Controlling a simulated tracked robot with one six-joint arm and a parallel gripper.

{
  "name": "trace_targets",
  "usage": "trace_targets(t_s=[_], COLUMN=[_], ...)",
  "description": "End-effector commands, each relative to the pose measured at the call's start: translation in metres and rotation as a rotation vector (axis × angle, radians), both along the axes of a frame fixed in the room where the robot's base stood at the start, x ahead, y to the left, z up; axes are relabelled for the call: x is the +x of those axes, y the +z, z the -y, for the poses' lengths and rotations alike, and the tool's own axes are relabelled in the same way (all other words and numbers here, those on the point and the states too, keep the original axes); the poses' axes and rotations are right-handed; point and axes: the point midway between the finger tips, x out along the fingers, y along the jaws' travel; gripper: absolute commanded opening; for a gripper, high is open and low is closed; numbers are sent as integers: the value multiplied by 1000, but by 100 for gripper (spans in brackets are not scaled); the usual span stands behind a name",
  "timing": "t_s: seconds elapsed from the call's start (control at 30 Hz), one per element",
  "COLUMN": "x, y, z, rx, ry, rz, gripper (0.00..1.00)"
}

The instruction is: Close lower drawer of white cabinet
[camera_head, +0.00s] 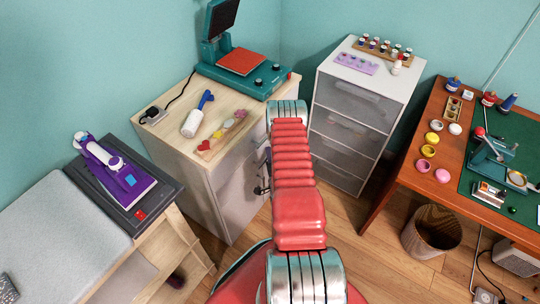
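The white cabinet (401,85) stands against the back wall, right of my arm. Its front has grey drawer fronts stacked one above another. The upper drawer (357,103) and a middle drawer (347,134) show most of their fronts. The lower drawer (337,176) is near the floor, its left part close to or behind my arm. No drawer clearly sticks out, but I cannot tell whether the lower one is fully flush. My red, ribbed arm reaches forward up the middle of the view. Dark parts that may belong to my gripper (262,184) show left of it; its fingers cannot be made out.
A wood-topped cabinet (172,137) with a teal heat press (240,68) stands close left of my arm. Wood floor (372,240) is clear before the white cabinet.

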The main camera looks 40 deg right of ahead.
Motion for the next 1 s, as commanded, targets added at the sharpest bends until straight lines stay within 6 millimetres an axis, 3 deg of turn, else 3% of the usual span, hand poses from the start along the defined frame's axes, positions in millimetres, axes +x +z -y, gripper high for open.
trace_targets(t_s=[0.27, 0.47, 1.0], x=[4, -4, -79], y=[4, 5, 13], z=[-2, -6, -53], rx=[-6, -5, 2], ry=[11, 10, -1], rz=[8, 7, 0], gripper=[17, 17, 17])
